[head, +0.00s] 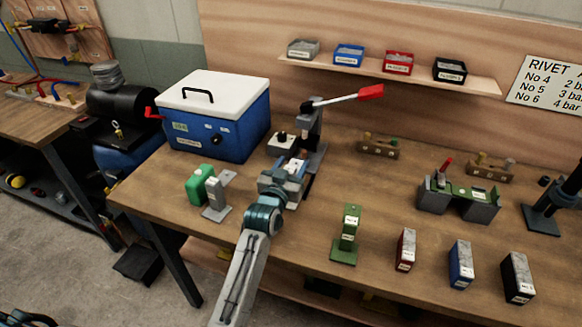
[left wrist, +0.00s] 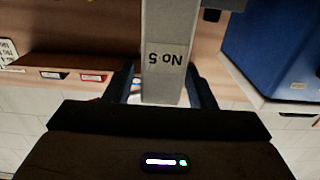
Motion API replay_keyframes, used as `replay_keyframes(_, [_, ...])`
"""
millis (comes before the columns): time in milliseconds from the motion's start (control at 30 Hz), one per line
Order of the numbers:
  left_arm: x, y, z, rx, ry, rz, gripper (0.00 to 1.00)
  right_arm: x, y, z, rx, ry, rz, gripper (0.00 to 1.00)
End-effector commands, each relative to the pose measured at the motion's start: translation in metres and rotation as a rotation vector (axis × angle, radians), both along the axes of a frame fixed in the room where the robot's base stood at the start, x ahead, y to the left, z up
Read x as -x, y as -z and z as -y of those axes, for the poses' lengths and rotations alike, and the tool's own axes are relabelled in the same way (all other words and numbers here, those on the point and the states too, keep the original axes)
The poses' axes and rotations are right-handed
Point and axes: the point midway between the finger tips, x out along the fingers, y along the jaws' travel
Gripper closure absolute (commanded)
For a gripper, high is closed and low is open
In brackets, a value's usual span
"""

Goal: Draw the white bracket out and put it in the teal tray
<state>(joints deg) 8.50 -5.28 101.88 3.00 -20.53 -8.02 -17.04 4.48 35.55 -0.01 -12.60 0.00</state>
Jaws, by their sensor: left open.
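My left gripper (head: 292,170) reaches over the bench to the foot of the grey lever press (head: 311,135). It is open. In the left wrist view its fingers (left wrist: 163,88) stand on either side of a grey upright labelled No 5 (left wrist: 166,58). I cannot tell whether they touch it. A small pale piece shows at the fingertips in the head view, but I cannot tell whether it is the white bracket. I make out no teal tray in either view.
A blue cooler box with a white lid (head: 213,112) stands left of the press. A green block on a grey stand (head: 203,186) is left of the wrist. A green post (head: 347,235) and red, blue and black blocks line the bench front. A red-tipped lever (head: 345,98) sticks out right.

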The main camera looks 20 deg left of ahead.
Motion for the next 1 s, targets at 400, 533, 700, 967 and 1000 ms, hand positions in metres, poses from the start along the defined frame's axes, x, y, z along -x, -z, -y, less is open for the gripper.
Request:
replay_keyframes(400, [0.008,0.002,0.0,0.001,0.0,0.0,0.46,0.002,0.003,-0.001,-0.001,0.001,-0.002,0.64])
replay_keyframes(533, [0.029,0.003,-0.001,0.001,0.0,-0.001,0.46,0.002,0.01,-0.001,-0.001,0.0,-0.002,0.64])
replay_keyframes(700, [0.065,0.004,-0.002,0.001,-0.001,0.0,0.46,0.003,0.02,0.001,0.001,-0.001,-0.003,0.64])
replay_keyframes(967, [0.102,0.002,-0.003,0.0,0.0,0.0,0.46,0.001,0.027,0.003,0.003,-0.001,-0.005,0.64])
replay_keyframes(1000, [0.105,0.001,-0.003,0.0,0.0,0.0,0.46,0.001,0.027,0.003,0.004,-0.001,-0.004,0.64])
